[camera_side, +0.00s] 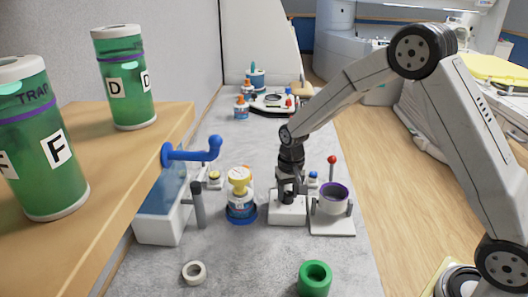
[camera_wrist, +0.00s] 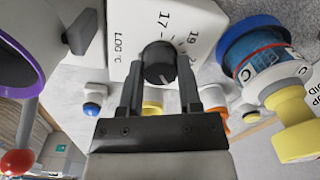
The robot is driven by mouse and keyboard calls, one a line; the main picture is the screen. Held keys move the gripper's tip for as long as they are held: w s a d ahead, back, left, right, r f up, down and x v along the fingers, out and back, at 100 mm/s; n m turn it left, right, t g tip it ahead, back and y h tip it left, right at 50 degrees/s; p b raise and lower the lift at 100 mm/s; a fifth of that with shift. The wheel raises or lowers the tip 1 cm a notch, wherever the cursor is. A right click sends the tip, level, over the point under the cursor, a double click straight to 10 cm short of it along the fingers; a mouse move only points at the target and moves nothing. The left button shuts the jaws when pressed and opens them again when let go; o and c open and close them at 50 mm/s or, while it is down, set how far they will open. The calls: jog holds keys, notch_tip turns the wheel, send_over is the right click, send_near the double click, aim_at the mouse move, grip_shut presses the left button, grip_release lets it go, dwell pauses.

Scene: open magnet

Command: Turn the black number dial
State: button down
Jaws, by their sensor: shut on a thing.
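The black number dial (camera_wrist: 159,62) is a round knob on the face of a white box (camera_wrist: 190,22) printed with numbers such as 17 and 19. In the wrist view my gripper (camera_wrist: 160,82) has one finger on each side of the dial and is shut on it. In the side view my gripper (camera_side: 288,190) points down onto the white box (camera_side: 287,212), and its fingers hide most of the dial.
Left of the box in the side view stand a blue-and-yellow bottle (camera_side: 241,200) and a clear tank with a blue handle (camera_side: 213,148). To the right is a purple-rimmed cup (camera_side: 333,200) beside a red-knobbed lever (camera_side: 332,160).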

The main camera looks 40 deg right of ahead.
aim_at(289, 193)
jog(key=shift+c, duration=1.4)
grip_release()
jog(key=shift+r, duration=0.1)
jog(key=shift+d+r, duration=0.15)
jog(key=shift+r, duration=3.7)
jog(key=shift+s, duration=0.1)
jog(key=s+f+n+t, duration=0.1)
jog(key=s+n, duration=0.1)
jog(key=s, duration=0.7)
jog(key=s+a+f+n+t, duration=0.1)
jog(key=s+n, duration=0.1)
jog(key=s, duration=0.7)
jog(key=shift+a+f+n, duration=0.25)
jog(key=shift+a+n, duration=0.05)
